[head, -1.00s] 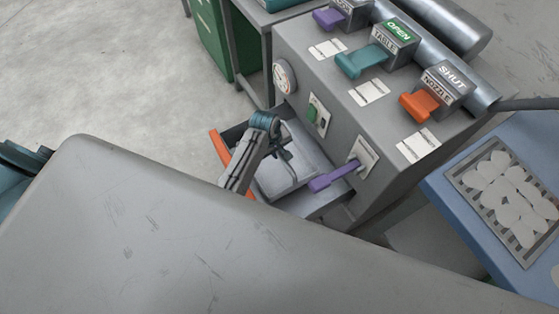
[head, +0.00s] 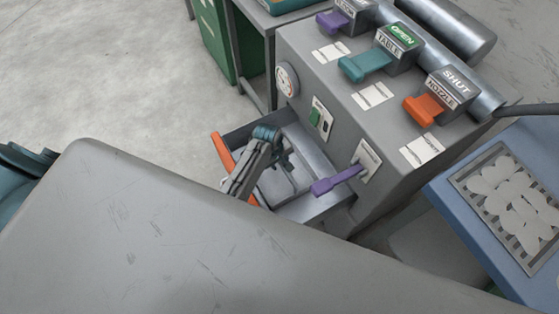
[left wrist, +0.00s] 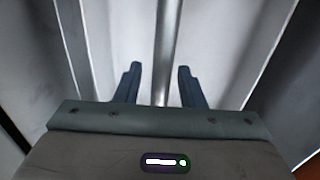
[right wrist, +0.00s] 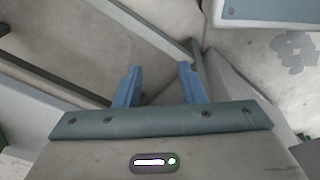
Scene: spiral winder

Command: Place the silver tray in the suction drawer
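The silver tray (head: 276,187) lies inside the pulled-out suction drawer (head: 318,207), which has an orange front edge. My left gripper (head: 284,158) is over the tray in the head view and hides part of it. In the left wrist view, my left gripper (left wrist: 160,82) has its fingers apart, with the tray's round handle bar (left wrist: 168,45) between them and a gap on each side. My right gripper (right wrist: 160,82) is open and empty; the right wrist view shows only floor and machine surfaces beyond it.
The grey machine has purple, teal (head: 366,66) and orange (head: 424,108) levers on top. A purple lever (head: 338,180) juts out over the drawer's right side. A blue table at right bears a slatted rack (head: 510,207) of pale pieces. A large grey surface (head: 150,220) fills the foreground.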

